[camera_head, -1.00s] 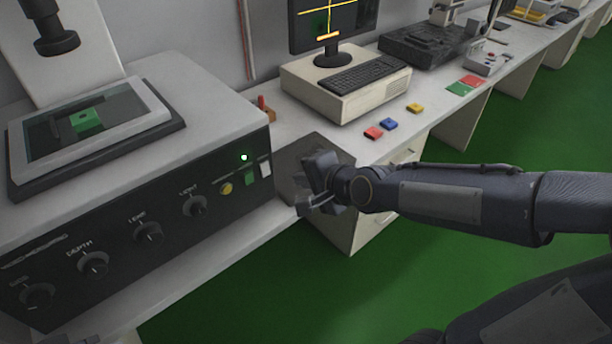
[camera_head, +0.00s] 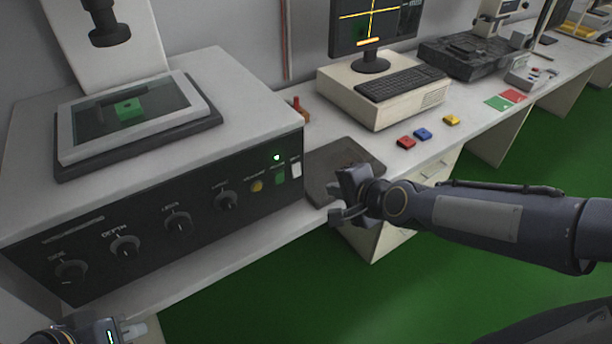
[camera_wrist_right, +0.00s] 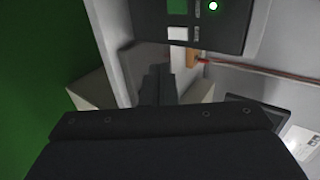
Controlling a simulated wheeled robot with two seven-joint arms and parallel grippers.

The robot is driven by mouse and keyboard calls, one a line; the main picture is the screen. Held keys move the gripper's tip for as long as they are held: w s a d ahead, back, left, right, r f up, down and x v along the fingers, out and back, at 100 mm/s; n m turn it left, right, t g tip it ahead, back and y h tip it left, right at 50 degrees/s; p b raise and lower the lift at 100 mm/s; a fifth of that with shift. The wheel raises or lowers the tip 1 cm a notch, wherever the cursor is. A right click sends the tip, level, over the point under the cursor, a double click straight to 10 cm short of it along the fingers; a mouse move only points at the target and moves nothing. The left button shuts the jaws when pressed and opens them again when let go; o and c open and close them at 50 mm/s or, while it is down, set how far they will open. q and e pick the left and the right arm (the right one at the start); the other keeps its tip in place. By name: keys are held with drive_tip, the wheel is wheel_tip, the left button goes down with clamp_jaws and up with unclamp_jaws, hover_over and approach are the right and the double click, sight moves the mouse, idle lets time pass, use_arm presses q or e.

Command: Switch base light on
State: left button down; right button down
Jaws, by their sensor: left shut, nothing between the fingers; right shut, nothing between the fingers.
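The grey machine with a black front panel (camera_head: 150,228) stands at the left in the head view. The panel has several round knobs, a yellow button (camera_head: 257,186), a green switch (camera_head: 280,178), a white switch (camera_head: 296,170) and a lit green lamp (camera_head: 277,158). The labels are too blurred to tell which is the base light. My right gripper (camera_head: 342,214) is shut and empty, right of the panel and apart from it. In the right wrist view its fingers (camera_wrist_right: 157,88) point toward the white switch (camera_wrist_right: 178,33). My left gripper (camera_head: 132,330) is shut, low at the left, partly cut off.
A dark flat plate (camera_head: 330,172) lies on the bench right of the machine. The green floor in front of the bench is open.

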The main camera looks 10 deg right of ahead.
drive_tip(key=shift+f, duration=0.1)
drive_tip(key=b, duration=0.5)
approach(297, 175)
drive_tip(key=f+x, duration=0.1)
drive_tip(key=x, duration=0.4)
drive_tip(key=shift+w+a+r, duration=0.1)
drive_tip(key=shift+w+a, duration=0.05)
drive_tip(key=shift+w, duration=0.45)
